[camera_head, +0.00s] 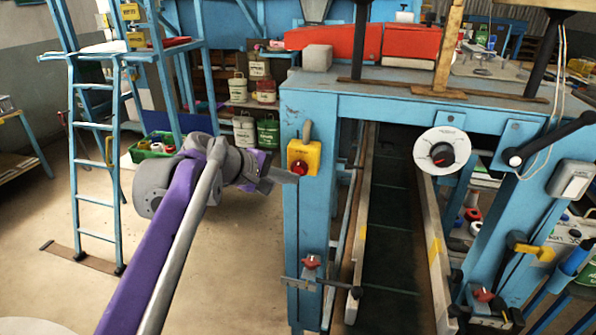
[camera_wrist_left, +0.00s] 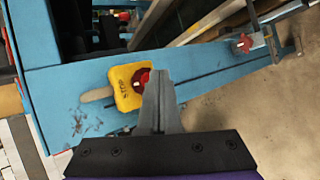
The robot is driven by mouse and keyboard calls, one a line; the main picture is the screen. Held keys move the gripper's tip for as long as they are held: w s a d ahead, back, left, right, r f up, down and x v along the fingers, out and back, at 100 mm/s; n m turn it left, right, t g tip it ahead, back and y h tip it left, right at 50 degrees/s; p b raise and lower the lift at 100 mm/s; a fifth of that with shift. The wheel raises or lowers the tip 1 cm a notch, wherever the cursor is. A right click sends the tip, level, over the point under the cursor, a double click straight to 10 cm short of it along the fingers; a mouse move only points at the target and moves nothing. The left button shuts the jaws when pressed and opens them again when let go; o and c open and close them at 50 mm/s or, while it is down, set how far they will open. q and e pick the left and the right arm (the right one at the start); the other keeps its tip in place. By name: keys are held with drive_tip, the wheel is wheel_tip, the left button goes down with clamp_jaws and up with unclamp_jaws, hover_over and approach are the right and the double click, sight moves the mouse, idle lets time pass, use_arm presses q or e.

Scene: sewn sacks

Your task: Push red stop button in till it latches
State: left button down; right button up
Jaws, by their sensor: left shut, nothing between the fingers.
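The red stop button (camera_head: 299,168) sits on a yellow box (camera_head: 313,152) fixed to the blue post of the machine. My left gripper (camera_head: 292,178) reaches in from the left, its shut fingertips at or very near the button's lower left edge. In the left wrist view the red button (camera_wrist_left: 141,77) stands on the yellow box (camera_wrist_left: 122,91), and the grey fingers of my left gripper (camera_wrist_left: 160,78) overlap its edge. I cannot tell whether the fingers touch the button or how far in it is. My right gripper is not in view.
The blue machine frame (camera_head: 308,240) stands around the button, with a white dial (camera_head: 442,151) to the right. A small clamp with a red knob (camera_head: 310,262) juts out lower on the post.

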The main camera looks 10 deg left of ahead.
use_arm(q)
drive_tip(key=shift+w, duration=0.2)
idle(0.4)
drive_tip(key=shift+w, duration=0.3)
drive_tip(key=shift+w+p, duration=0.35)
drive_tip(key=shift+w, duration=0.15)
idle(0.7)
drive_tip(key=shift+s, duration=1)
drive_tip(key=s, duration=0.5)
drive_tip(key=shift+a, duration=0.1)
drive_tip(key=shift+f, duration=0.1)
idle(0.4)
